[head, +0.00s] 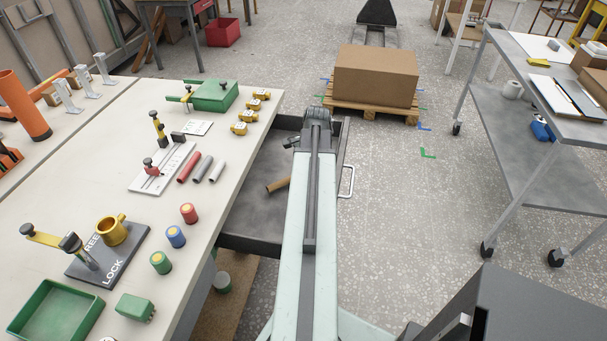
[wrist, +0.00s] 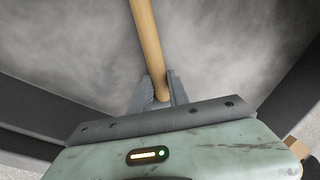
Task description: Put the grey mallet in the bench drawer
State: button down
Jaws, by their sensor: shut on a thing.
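My gripper (wrist: 160,92) is shut on the wooden handle of the mallet (wrist: 145,40) in the wrist view. The handle runs up out of that frame, and the mallet's head is not seen there. The bench drawer (head: 258,205) stands pulled out from the bench's right side, with a dark grey interior and a metal handle at its right. My arm reaches over it. A short piece of the wooden handle (head: 277,185) shows left of my arm, over the drawer floor. My arm hides the gripper and the rest of the mallet there. Whether the mallet touches the floor I cannot tell.
The bench top (head: 215,165) carries coloured cylinders, rods, a green tray (head: 55,312) and clamp fixtures. A cardboard box (head: 375,75) on a pallet stands beyond the drawer. A grey wheeled trolley (head: 535,110) is at the right. The floor between drawer and trolley is clear.

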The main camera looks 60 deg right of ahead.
jog(key=shift+f, duration=0.1)
jog(key=c, duration=1.3)
grip_release()
jog(key=shift+o, duration=0.2)
jog(key=p+v, duration=1.1)
jog(key=v, duration=0.1)
jog(key=shift+p, duration=0.4)
